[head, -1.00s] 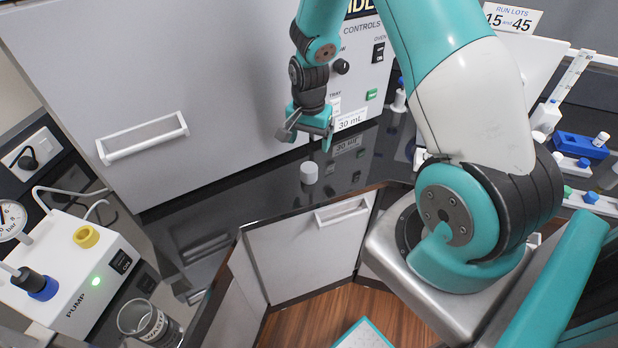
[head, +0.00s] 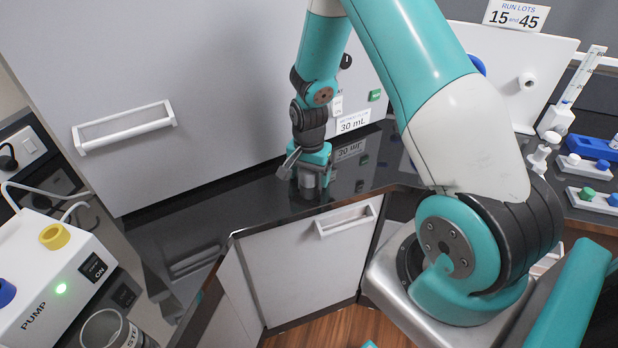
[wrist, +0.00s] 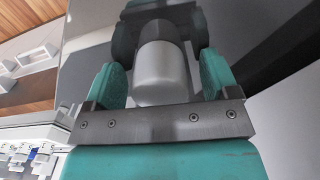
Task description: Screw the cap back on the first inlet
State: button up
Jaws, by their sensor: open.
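A small white-grey cylinder, which looks like the cap (head: 307,181), stands upright on the dark counter near its front edge. My gripper (head: 308,187) points down over it, one finger on each side. In the wrist view the cap (wrist: 162,76) sits between the two teal fingers of my gripper (wrist: 161,87). The fingers are open, with a gap visible on both sides of the cap. I cannot tell which is the first inlet.
A grey cabinet front with a white handle (head: 124,126) rises behind the counter. A 30 mL label (head: 353,122) is behind my gripper. Racks with coloured caps (head: 590,165) are at the right.

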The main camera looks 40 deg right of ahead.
jog(key=c, duration=1)
jog(key=shift+r+p, duration=2)
jog(key=shift+r, duration=0.55)
